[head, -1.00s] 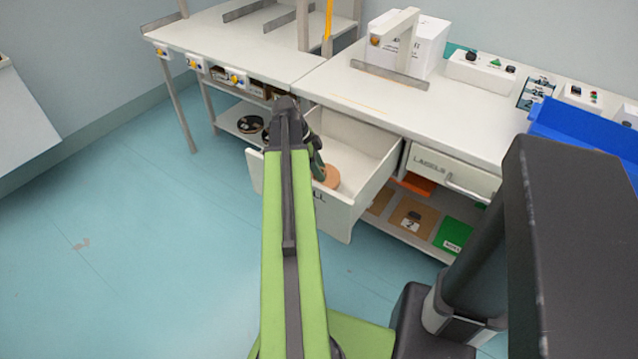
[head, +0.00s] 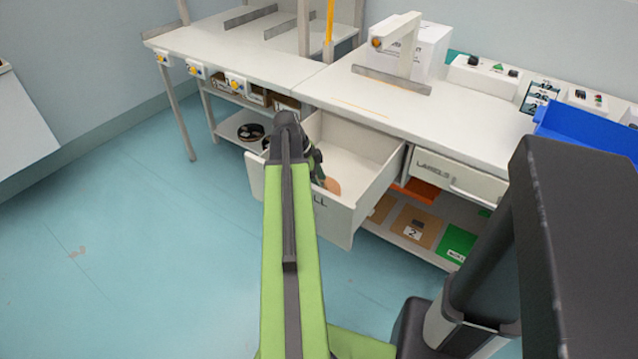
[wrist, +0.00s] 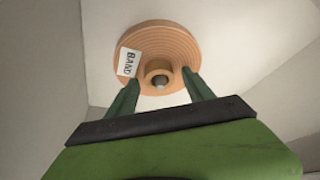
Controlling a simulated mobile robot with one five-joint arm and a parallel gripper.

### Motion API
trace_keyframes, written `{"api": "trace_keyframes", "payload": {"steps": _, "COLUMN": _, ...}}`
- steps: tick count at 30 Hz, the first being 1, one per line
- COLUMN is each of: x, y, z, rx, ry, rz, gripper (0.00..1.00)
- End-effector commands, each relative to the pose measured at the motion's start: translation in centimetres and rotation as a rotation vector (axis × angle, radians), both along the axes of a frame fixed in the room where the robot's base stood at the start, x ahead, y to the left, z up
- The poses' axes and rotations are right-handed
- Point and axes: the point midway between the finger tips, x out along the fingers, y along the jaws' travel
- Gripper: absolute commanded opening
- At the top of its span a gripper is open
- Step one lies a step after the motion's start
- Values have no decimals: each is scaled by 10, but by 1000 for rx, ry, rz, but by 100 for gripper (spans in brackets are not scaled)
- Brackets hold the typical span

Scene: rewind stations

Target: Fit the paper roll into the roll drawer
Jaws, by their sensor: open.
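The paper roll (wrist: 165,38), an orange-brown disc with a ringed face and a central core, lies inside the open roll drawer (head: 337,218). A white tag reading "BAND" is on its face. In the head view only an edge of the roll (head: 333,186) shows; my arm and gripper hide the rest. My gripper (wrist: 161,81) is open in the wrist view, its two dark green fingers on either side of the core, over or at the near part of the roll. I cannot tell whether they touch it. Nothing is seen held between them.
The labels drawer (head: 455,180) is shut, right of the open drawer. Below it a shelf holds a brown box (head: 413,229) and a green box (head: 456,243). A white box (head: 428,50) and a blue bin (head: 585,145) stand on the bench. The floor at left is clear.

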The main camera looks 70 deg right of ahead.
Motion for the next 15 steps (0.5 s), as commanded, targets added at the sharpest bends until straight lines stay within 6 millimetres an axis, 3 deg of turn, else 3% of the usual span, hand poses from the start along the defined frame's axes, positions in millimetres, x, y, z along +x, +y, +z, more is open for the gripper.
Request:
{"api": "trace_keyframes", "payload": {"steps": 8, "x": 3, "y": 1, "z": 17, "rx": 0, "ry": 0, "rz": 1, "gripper": 61}}
{"api": "trace_keyframes", "payload": {"steps": 15, "x": 20, "y": 6, "z": 66, "rx": -1, "ry": 0, "rz": 1, "gripper": 61}}
